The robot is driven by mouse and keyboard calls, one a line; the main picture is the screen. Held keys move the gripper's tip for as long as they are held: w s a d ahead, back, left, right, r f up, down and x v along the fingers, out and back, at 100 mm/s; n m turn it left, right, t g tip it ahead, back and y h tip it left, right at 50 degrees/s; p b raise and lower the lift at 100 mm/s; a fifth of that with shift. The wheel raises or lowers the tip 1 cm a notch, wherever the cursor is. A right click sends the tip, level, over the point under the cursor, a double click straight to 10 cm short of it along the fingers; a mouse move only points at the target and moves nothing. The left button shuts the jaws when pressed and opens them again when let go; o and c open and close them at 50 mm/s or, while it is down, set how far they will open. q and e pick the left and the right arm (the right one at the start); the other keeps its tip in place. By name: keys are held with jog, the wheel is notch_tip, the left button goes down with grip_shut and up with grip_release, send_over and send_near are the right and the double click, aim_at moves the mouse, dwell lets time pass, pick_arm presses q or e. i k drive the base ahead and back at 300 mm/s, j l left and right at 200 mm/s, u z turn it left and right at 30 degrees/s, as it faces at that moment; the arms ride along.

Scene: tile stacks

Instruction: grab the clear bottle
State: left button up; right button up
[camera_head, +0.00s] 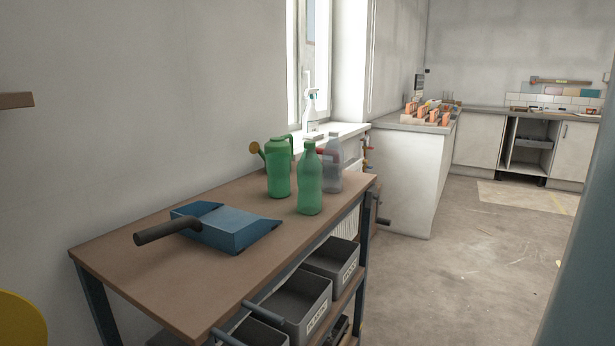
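A clear, greyish bottle (333,170) stands upright near the far end of the brown workbench (160,285). A green bottle (309,181) stands just in front of it and to its left, hiding part of its left side. A green watering can (278,172) with a yellow rose stands to the left of both. Neither of my grippers shows in the camera_head view.
A blue dustpan (225,225) with a dark handle lies on the bench's middle. Grey bins (300,305) sit on a shelf below. A white spray bottle (311,108) stands on the window sill. Open floor (450,275) lies to the right, with counters behind.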

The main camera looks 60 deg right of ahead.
aim_at(333, 152)
jog(key=z, duration=1.9)
jog(key=l, duration=0.1)
